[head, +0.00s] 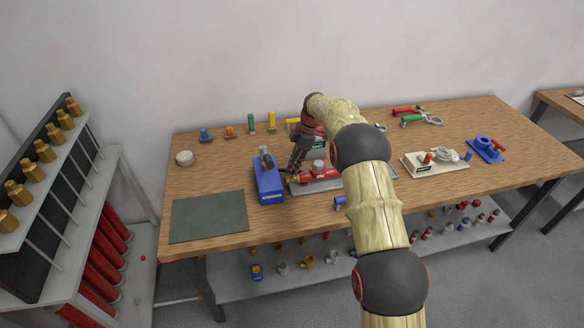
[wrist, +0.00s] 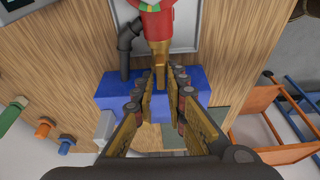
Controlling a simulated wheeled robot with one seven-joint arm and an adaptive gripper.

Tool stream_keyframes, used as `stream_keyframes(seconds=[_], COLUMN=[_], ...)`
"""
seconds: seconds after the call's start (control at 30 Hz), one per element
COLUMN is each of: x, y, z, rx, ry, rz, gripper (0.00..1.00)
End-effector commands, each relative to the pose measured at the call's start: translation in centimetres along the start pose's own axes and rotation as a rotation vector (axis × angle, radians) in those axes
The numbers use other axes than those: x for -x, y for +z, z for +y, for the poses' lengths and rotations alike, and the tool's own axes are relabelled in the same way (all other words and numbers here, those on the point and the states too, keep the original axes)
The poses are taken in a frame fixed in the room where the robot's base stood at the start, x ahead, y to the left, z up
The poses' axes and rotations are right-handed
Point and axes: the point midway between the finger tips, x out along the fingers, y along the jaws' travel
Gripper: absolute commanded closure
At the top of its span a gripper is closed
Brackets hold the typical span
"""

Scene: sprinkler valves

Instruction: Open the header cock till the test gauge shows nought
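A red header fitting (head: 318,174) with a brass end lies on a grey plate beside a blue box (head: 267,181) on the bench. In the wrist view the red body (wrist: 158,22) is at the top, its narrow brass part (wrist: 159,58) pointing down toward the blue box (wrist: 112,92). My gripper (wrist: 160,80) is above the box, its two fingers apart on either side of the brass part's lower end; contact cannot be told. A green and yellow marking shows on the red body, cut off by the frame edge. No gauge reading is legible.
A dark pipe elbow (wrist: 127,40) rises from the box close to my fingers. A dark green mat (head: 208,216) lies at the bench's left front. A cream board (head: 435,161) and a blue vice-like fixture (head: 486,149) stand to the right. Coloured fittings line the back edge.

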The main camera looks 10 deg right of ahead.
Motion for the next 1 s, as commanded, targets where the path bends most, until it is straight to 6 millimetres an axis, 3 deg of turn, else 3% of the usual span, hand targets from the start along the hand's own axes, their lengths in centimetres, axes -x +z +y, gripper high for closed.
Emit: stream_keyframes(seconds=[0.17,0.53,1.0], x=[-0.1,0.3,6.0], y=[0.0,-0.1,-1.9], z=[0.0,0.0,0.0], rx=[-0.002,-0.003,-0.003], ry=[0.0,0.001,0.001], rz=[0.0,0.0,0.0], gripper=[0.75,0.74,0.74])
